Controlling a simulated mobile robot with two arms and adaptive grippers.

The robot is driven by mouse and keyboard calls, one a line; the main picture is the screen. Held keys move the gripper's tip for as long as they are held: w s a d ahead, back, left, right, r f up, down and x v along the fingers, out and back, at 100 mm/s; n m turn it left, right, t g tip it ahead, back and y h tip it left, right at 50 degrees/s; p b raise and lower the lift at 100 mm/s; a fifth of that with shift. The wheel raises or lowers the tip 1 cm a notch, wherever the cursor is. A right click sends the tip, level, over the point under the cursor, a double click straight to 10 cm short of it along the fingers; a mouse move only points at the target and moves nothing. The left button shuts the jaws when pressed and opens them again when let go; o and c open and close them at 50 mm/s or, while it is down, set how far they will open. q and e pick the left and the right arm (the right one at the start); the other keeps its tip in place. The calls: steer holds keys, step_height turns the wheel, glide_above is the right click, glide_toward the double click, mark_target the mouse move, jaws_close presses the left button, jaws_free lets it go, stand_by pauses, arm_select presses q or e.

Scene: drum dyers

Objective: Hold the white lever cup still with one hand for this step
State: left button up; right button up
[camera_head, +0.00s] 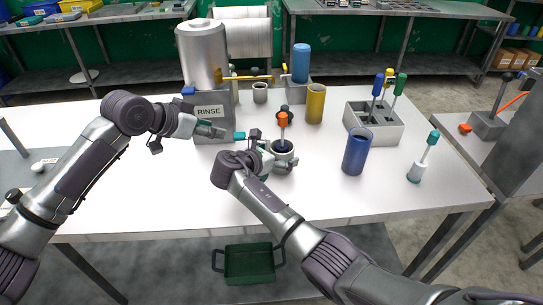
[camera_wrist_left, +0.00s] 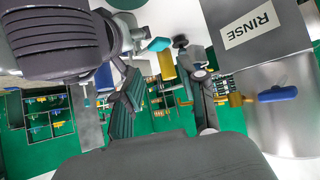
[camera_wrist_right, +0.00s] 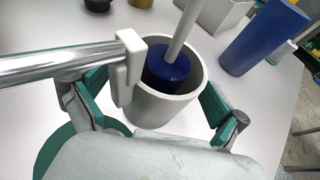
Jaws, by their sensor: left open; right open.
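The white lever cup (camera_head: 281,166) stands on the white table, partly hidden by my right gripper. The right wrist view shows its wall (camera_wrist_right: 160,108) and a metal lever (camera_wrist_right: 60,62) running left from a white bracket. A tool with an orange knob (camera_head: 283,119) stands in the cup, its blue head (camera_wrist_right: 167,70) inside. My right gripper (camera_wrist_right: 150,95) is open, one finger on either side of the cup; contact cannot be told. My left gripper (camera_head: 222,132) is open and empty, left of the lever's teal tip (camera_head: 240,136), which also shows in the left wrist view (camera_wrist_left: 157,44).
The RINSE tank (camera_head: 204,60) stands behind my left gripper. The front left of the table is clear.

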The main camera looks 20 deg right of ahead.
steer(key=shift+w+d+f, duration=0.1)
steer(key=shift+w+d, duration=0.05)
steer(key=shift+d, duration=0.1)
steer(key=c, duration=1.4)
arm_select(q)
steer(key=shift+c, duration=1.1)
arm_select(e)
steer(key=shift+c, duration=0.3)
arm_select(q)
steer(key=shift+n+y, duration=0.5)
steer(key=shift+y, duration=0.1)
steer(key=w+d+r, duration=0.1)
steer(key=w+d, duration=0.1)
steer(key=shift+w+d+r, duration=0.2)
steer(key=shift+w+r, duration=0.2)
jaws_close()
steer(key=w+d+r+n+y, duration=0.2)
steer(key=d+y, duration=0.1)
steer(key=d, duration=0.1)
steer(key=shift+g, duration=0.3)
steer(key=shift+s+d+f, duration=0.15)
steer(key=shift+d+f, duration=0.05)
steer(key=shift+f, duration=1.45)
steer(key=shift+s+d+f, duration=0.1)
steer(key=shift+d+f, duration=0.05)
steer(key=shift+f, duration=1.5)
